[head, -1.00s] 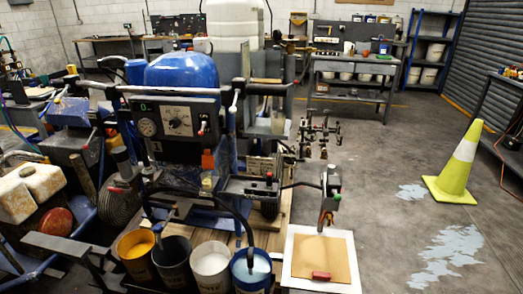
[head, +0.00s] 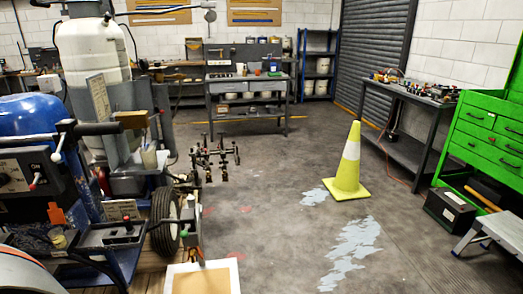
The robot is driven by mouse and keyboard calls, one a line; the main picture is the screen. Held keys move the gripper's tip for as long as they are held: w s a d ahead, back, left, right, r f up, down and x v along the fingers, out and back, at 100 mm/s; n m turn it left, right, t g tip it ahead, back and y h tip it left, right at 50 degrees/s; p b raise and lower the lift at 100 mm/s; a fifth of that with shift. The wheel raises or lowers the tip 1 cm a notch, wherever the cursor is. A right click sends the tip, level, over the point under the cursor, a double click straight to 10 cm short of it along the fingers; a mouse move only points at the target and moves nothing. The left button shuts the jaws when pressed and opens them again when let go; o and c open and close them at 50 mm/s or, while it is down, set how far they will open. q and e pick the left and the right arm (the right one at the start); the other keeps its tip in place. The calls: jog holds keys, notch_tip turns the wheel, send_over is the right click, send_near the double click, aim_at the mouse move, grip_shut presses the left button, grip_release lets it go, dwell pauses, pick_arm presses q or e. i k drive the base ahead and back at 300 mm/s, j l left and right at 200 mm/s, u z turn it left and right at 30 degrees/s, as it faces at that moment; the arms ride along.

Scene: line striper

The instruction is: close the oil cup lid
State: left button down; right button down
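The line striper stands at the left, cut off by the left edge, with its blue rounded housing (head: 28,122) and dark control panel (head: 25,180). A small yellowish cup (head: 60,240) sits low on the machine, below the panel. It may be the oil cup, but it is too small to be sure, and I cannot make out a lid or its position. Neither of my grippers can be made out in the head view.
A yellow cone (head: 348,165) stands on the floor right of centre, near pale paint patches (head: 355,252). A green tool cabinet (head: 490,140) and a step stool (head: 485,235) are at the right. A white-framed board (head: 205,278) lies at the bottom. The middle floor is clear.

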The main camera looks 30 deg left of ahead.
aim_at(57, 215)
jog(key=i+l+z, duration=0.6)
jog(key=i, duration=0.35)
jog(key=i+j+u, duration=0.1)
jog(key=i+u, duration=1.25)
jog(key=u, duration=0.2)
jog(key=i+u, duration=0.25)
jog(key=u, duration=0.15)
jog(key=i+l+u, duration=0.1)
jog(key=i+u, duration=0.15)
jog(key=u, duration=0.2)
jog(key=i+l+u, duration=0.1)
jog(key=u, duration=0.3)
jog(key=i+l+u, duration=0.15)
jog(key=i+u, duration=0.25)
jog(key=l+u, duration=0.2)
jog(key=u, duration=0.25)
jog(key=i+l+u, duration=0.1)
jog(key=u, duration=0.35)
jog(key=i+l+u, duration=0.2)
jog(key=u, duration=0.3)
jog(key=i+l+u, duration=0.1)
jog(key=l+u, duration=0.15)
jog(key=u, duration=0.2)
jog(key=i+l+u, duration=0.1)
jog(key=l+u, duration=0.15)
jog(key=u, duration=0.25)
jog(key=l+u, duration=0.3)
jog(key=u, duration=0.15)
